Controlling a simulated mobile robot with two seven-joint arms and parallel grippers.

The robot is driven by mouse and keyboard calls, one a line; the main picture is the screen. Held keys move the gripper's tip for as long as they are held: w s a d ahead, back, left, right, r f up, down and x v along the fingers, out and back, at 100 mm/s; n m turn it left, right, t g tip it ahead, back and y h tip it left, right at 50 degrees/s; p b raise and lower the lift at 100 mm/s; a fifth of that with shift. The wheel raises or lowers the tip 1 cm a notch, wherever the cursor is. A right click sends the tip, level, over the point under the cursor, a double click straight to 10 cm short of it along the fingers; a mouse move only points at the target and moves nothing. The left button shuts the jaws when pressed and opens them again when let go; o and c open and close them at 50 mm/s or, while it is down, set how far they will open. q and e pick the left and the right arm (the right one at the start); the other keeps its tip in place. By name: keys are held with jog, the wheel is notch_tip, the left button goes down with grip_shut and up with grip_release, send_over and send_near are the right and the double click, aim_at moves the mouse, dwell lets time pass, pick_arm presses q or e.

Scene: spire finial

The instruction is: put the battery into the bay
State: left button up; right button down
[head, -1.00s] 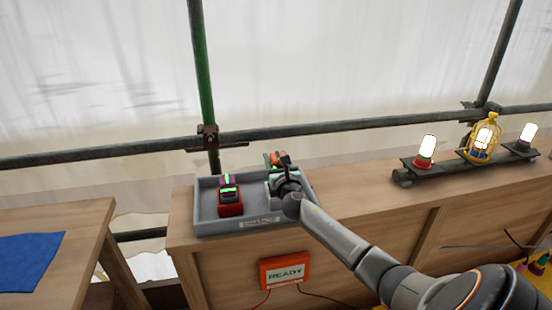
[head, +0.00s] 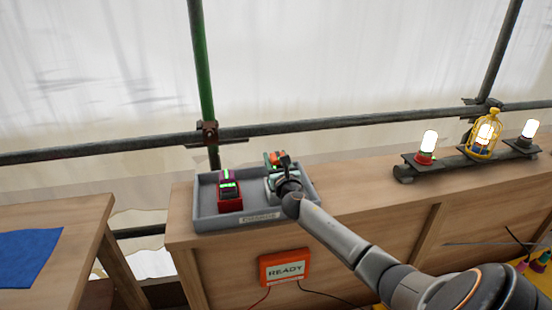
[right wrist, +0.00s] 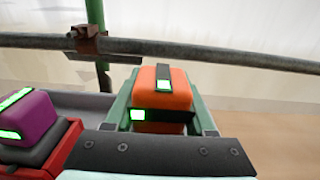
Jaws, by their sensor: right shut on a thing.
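In the head view the orange battery (head: 275,157) shows just behind my right gripper (head: 283,165), at the right end of a grey tray (head: 207,221). How deep the battery sits I cannot tell. A purple battery (right wrist: 30,117) sits in a red bay (right wrist: 62,150) to the left. My left gripper is out of view.
A lamp rack (head: 465,163) stands at the right. A metal rail (head: 335,122) runs behind. A separate table with blue cloth (head: 25,255) is at the left.

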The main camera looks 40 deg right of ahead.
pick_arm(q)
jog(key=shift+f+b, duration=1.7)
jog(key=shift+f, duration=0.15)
pick_arm(e)
jog(key=shift+f, duration=2)
jog(key=shift+c, duration=2.1)
grip_release()
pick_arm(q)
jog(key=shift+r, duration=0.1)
pick_arm(e)
jog(key=shift+o, duration=1.3)
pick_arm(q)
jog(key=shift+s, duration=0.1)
pick_arm(e)
jog(key=shift+s+a, duration=0.15)
jog(key=shift+s, duration=0.15)
jog(key=p+v, duration=0.1)
jog(key=v, duration=0.9)
jog(key=shift+s+r+p, duration=0.1)
jog(key=shift+s+p, duration=0.1)
jog(key=shift+p, duration=0.2)
jog(key=shift+s+a, duration=0.3)
jog(key=shift+s, duration=0.25)
jog(key=shift+s+a, duration=0.1)
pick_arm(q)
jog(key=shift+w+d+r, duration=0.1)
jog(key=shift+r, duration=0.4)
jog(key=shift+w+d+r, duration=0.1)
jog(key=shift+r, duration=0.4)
